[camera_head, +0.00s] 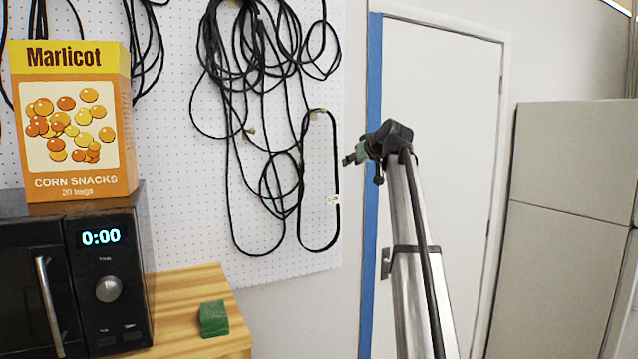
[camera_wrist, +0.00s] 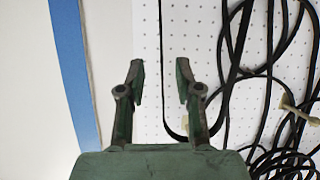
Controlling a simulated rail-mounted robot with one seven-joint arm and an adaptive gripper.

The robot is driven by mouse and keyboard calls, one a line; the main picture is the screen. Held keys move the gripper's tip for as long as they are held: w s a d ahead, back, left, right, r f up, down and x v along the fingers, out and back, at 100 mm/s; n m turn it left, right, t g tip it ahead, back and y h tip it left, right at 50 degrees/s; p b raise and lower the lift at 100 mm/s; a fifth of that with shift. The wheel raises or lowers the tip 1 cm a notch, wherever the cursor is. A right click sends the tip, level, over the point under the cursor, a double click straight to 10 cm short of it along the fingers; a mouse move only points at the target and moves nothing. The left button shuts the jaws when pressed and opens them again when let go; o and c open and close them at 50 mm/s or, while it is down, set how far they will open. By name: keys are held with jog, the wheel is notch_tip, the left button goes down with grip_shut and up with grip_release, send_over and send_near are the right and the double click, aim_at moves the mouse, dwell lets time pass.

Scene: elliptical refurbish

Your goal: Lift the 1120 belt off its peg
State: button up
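A narrow black belt loop (camera_head: 338,165) hangs on a pale peg (camera_head: 317,112) at the right edge of the pegboard. It bears a small white tag (camera_head: 334,199) whose text I cannot read, so I cannot confirm it is the 1120 belt. My gripper (camera_head: 350,158) is just right of this loop in the head view. In the wrist view my gripper (camera_wrist: 160,73) is open and empty. One belt strand (camera_wrist: 161,40) shows between the fingertips, apparently beyond them. The loop's curved end passes behind the right finger, which partly hides it.
Tangled black belts and cords (camera_head: 255,90) hang close left of the loop on the pegboard (camera_head: 285,262). A black microwave (camera_head: 108,250) carries a snack box (camera_head: 80,120). A green block (camera_head: 214,319) lies on the wooden counter (camera_head: 185,285). A blue strip (camera_head: 372,150) borders the white door (camera_head: 440,90).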

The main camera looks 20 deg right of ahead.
aim_at(337, 180)
jog(key=p+x, duration=0.3)
jog(key=x, duration=0.7)
jog(key=shift+w+a+p, duration=0.1)
jog(key=shift+w+p, duration=0.25)
jog(key=shift+w, duration=0.05)
jog(key=shift+w+f, duration=0.25)
jog(key=shift+w, duration=0.15)
jog(key=shift+s, duration=0.1)
grip_shut()
